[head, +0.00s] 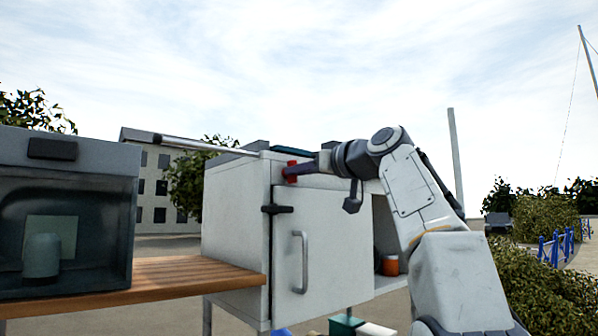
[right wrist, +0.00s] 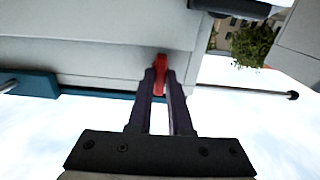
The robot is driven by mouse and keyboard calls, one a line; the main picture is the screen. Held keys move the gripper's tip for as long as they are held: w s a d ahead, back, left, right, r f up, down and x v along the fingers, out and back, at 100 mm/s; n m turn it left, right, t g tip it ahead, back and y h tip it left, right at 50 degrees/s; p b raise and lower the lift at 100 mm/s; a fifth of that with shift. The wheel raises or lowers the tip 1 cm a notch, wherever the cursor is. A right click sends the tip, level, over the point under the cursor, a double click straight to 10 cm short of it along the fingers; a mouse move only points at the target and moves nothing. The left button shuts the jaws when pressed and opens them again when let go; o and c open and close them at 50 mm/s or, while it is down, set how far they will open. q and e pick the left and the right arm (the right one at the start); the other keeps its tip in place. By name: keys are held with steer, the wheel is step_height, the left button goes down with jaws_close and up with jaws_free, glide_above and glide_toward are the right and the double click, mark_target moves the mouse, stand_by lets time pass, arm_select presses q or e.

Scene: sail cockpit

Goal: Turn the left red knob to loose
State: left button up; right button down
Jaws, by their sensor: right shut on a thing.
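The red knob (head: 290,172) sits near the top front of the white cabinet (head: 235,215), at its left part. It also shows in the right wrist view (right wrist: 160,64), between the dark fingertips. My right gripper (head: 300,168) reaches in from the right, and its fingers close on the knob. In the right wrist view the gripper (right wrist: 160,85) has one finger on each side of the knob. The fingers hide part of the knob, and I cannot read its setting. My left gripper is not in view.
The cabinet has a door with a vertical handle (head: 299,262) and a black latch (head: 277,209). A metal rod (head: 200,144) sticks out left from the cabinet top. A wooden bench (head: 185,272) and a dark glass-fronted box (head: 68,215) stand at left. An orange-red item (head: 390,265) sits inside the open compartment.

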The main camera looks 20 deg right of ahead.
steer(key=shift+f, duration=0.1)
steer(key=c, duration=1.1)
jaws_free()
steer(key=shift+b+v, duration=1.85)
steer(key=shift+v, duration=3.4)
